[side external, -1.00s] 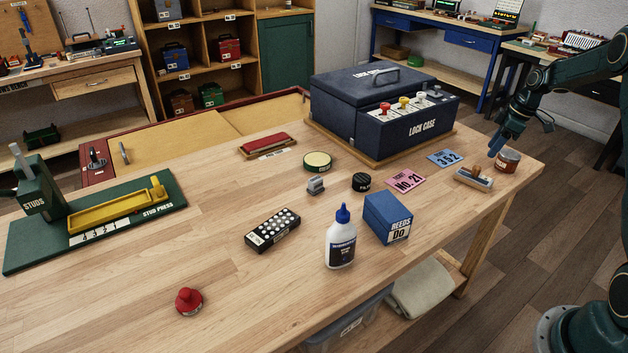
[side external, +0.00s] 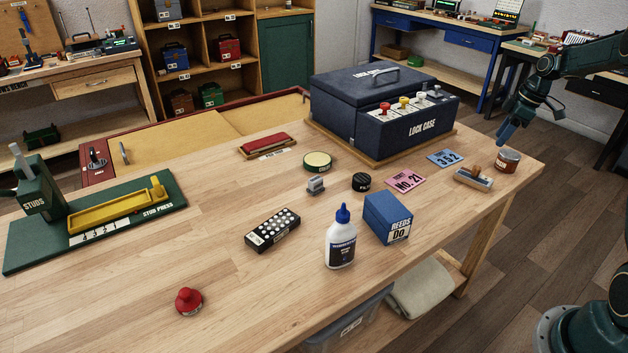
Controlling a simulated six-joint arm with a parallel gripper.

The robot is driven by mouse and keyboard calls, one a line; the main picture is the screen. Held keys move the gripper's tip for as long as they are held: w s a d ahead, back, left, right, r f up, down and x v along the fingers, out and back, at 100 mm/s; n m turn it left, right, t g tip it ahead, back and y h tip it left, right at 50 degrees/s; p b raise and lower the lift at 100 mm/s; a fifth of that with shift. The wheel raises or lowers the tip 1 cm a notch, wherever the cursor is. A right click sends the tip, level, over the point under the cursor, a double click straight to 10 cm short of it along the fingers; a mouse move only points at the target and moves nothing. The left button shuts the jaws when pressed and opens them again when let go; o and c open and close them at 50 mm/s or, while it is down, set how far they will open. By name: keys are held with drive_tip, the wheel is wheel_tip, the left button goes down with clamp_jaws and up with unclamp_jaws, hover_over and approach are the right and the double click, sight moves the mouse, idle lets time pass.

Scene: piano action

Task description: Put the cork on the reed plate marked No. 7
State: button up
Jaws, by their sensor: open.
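I see no cork and no reed plate marked No. 7 in the side external view. A blue box (side external: 386,220) marked REEDS Do stands near the table's front edge; its inside cannot be seen. A dark blue lock case (side external: 350,111) with its lid down stands at the back right, its contents hidden. My gripper (side external: 502,141) is open and appears empty, above the right end of the table, near a small brown tin (side external: 508,160).
A glue bottle (side external: 341,240), a black button box (side external: 272,232), a red-handled stamp (side external: 189,301) and a wooden-handled stamp (side external: 474,178) stand on the wooden table. A green stud press (side external: 95,225) is at left. Cards No. 21 (side external: 405,181) and 352 (side external: 445,159) lie flat. The left front is mostly clear.

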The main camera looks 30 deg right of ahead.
drive_tip(key=s+a+r+m+t+h, duration=0.1)
drive_tip(key=s+a+r, duration=0.1)
drive_tip(key=a+r, duration=0.9)
drive_tip(key=s+a+r+m, duration=0.15)
drive_tip(key=a+r, duration=0.45)
drive_tip(key=a, duration=0.8)
drive_tip(key=s+a+m+t, duration=0.1)
drive_tip(key=s+a, duration=0.6)
drive_tip(key=s, duration=0.3)
drive_tip(key=s+a+m+t, duration=0.1)
drive_tip(key=s+a+m, duration=0.1)
drive_tip(key=s+a, duration=0.5)
drive_tip(key=s+f, duration=0.1)
drive_tip(key=s, duration=0.2)
drive_tip(key=shift+a, duration=0.4)
